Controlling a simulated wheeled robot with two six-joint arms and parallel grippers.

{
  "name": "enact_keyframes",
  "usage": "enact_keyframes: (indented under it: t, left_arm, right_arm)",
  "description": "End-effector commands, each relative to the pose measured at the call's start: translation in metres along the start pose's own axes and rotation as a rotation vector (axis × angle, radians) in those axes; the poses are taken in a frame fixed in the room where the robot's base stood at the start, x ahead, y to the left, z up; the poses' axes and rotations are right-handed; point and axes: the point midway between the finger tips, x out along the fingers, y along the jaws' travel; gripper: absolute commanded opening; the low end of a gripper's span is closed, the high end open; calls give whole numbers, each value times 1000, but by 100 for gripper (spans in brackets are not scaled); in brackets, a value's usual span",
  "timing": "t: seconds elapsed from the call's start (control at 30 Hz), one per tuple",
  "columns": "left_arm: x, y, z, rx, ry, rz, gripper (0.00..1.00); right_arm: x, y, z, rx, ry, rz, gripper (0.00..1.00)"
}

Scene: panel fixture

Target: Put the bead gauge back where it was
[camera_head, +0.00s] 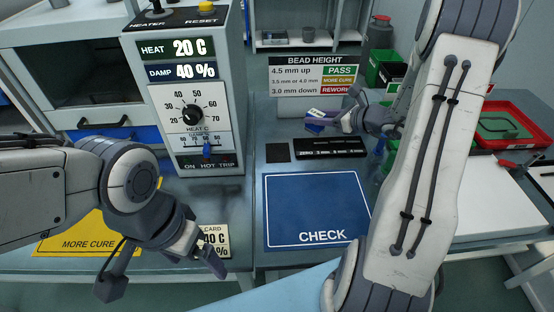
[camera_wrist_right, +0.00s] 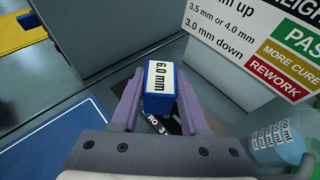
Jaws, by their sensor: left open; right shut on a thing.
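The bead gauge (camera_wrist_right: 160,85) is a small blue block with a white face reading 6.0 mm. My right gripper (camera_head: 335,121) is shut on it, with a purple finger on each side in the right wrist view (camera_wrist_right: 158,100). In the head view, the gauge (camera_head: 317,118) is above the black strip marked ZERO and mm steps (camera_head: 328,148), in front of the bead height sign (camera_head: 313,76). Whether it touches the strip cannot be told. A dark square pad (camera_head: 278,152) lies left of the strip. My left gripper (camera_head: 208,262) is open and empty near the CARD plate (camera_head: 212,241).
A blue CHECK mat (camera_head: 315,212) lies in front of the strip, clear on top. The heater control box (camera_head: 190,90) stands to the left. A yellow MORE CURE mat (camera_head: 80,236) is at left. A red tray (camera_head: 510,125) is far right.

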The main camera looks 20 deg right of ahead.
Motion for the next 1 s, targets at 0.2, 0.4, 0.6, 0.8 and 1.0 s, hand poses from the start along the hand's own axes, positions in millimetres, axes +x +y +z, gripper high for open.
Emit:
enact_keyframes:
  t: [0.2,0.4,0.6,0.8,1.0]
  left_arm:
    - [1,0,0,0,1,0,98]
    - [-2,0,0,0,1,0,98]
    - [-5,0,-1,0,1,0,98]
    - [-7,0,-1,0,1,0,98]
    - [-10,1,-1,0,0,0,98]
  right_arm:
    - [28,13,-3,10,2,5,0]
    - [76,41,-12,9,2,7,0]
    - [108,57,-18,6,0,3,0]
    - [119,61,-29,10,2,0,0]
    - [130,61,-54,9,1,-1,0]
